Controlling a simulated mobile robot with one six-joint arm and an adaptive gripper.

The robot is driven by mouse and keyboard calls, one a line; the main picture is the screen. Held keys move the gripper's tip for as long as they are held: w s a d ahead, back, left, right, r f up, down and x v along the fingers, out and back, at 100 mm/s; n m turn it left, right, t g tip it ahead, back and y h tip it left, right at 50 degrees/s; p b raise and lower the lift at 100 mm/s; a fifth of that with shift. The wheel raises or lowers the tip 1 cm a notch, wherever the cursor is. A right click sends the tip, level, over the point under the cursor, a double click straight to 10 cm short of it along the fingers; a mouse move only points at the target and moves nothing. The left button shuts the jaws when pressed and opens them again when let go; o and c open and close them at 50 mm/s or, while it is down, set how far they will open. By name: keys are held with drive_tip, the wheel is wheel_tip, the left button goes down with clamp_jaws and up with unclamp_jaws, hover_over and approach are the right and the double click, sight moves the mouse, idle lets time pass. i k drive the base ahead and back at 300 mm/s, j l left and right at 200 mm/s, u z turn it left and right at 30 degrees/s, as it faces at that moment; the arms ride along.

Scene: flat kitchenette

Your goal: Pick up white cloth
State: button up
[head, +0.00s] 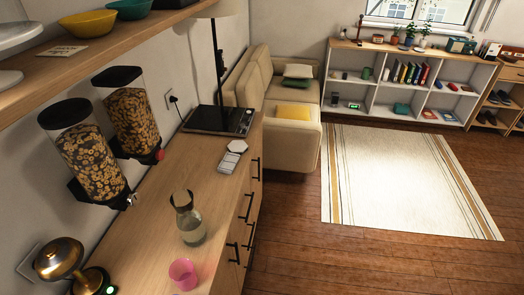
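I cannot make out a white cloth with certainty. A pale, flat folded-looking piece (298,71) lies on the sofa over a dark green one; it may be a cloth or a cushion. Small flat white items (230,162) also lie on the wooden counter, in front of the black hob-like plate, and are too small to tell. My gripper is not in view.
The counter (160,213) holds a glass carafe (189,220), a pink cup (183,273) and a brass lamp (60,258). Cereal dispensers (97,155) hang above its left side. A sofa (305,118), pale rug (400,180) and white shelf (385,98) stand beyond. Wooden floor is free at right.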

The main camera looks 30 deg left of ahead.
sight(228, 165)
drive_tip(key=i+j+u, duration=0.1)
drive_tip(key=i+u, duration=0.2)
drive_tip(key=i, duration=0.35)
drive_tip(key=i+u, duration=0.35)
drive_tip(key=i, duration=0.25)
drive_tip(key=i+l+u, duration=0.3)
drive_tip(key=i, duration=0.35)
drive_tip(key=i+j+u, duration=0.1)
drive_tip(key=u, duration=0.35)
drive_tip(key=i+u, duration=0.45)
drive_tip(key=i+l+u, duration=0.1)
drive_tip(key=u, duration=0.35)
drive_tip(key=i+l+u, duration=0.15)
drive_tip(key=u, duration=0.3)
drive_tip(key=i+l+u, duration=0.25)
drive_tip(key=u, duration=0.2)
